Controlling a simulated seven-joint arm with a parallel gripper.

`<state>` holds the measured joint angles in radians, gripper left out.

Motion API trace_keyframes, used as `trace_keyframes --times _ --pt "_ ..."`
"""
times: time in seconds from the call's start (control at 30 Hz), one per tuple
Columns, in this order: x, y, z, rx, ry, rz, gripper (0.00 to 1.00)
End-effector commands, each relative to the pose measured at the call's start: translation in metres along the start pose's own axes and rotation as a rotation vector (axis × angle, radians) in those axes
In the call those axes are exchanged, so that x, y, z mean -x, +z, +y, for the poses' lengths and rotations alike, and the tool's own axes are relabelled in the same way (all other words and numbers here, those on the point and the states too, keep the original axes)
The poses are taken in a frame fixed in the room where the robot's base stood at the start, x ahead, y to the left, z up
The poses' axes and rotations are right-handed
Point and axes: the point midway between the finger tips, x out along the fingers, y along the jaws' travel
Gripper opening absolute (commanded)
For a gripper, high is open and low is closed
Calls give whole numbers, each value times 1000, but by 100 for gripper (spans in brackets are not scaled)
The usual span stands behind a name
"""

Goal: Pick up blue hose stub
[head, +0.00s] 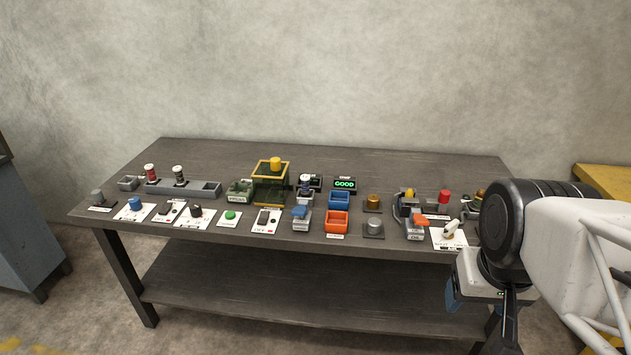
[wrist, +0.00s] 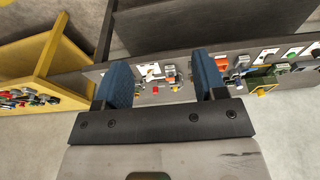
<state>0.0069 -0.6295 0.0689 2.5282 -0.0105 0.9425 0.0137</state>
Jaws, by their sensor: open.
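No part is clearly recognisable as the blue hose stub. One blue candidate is a short blue cylinder (head: 135,203) on a white card at the table's left front. Another is a blue-topped piece (head: 299,211) on a grey holder near the middle. Which of them it is, I cannot tell. My gripper (wrist: 163,78) is open, its two blue fingers apart with nothing held between them. In the head view one blue finger (head: 453,295) shows off the table's right front, far from both blue pieces.
The dark table (head: 330,160) carries many small parts along its front. A blue bin (head: 341,200) stands behind an orange bin (head: 336,223). A yellow bench (head: 605,178) stands at right.

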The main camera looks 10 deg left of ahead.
Motion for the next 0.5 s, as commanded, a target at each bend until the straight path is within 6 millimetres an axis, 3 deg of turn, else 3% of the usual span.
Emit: trace_keyframes --times 0.27,0.5 --pt "6 -32 -6 60 -4 -11 65" --pt "11 -87 -17 167 -12 -29 65"
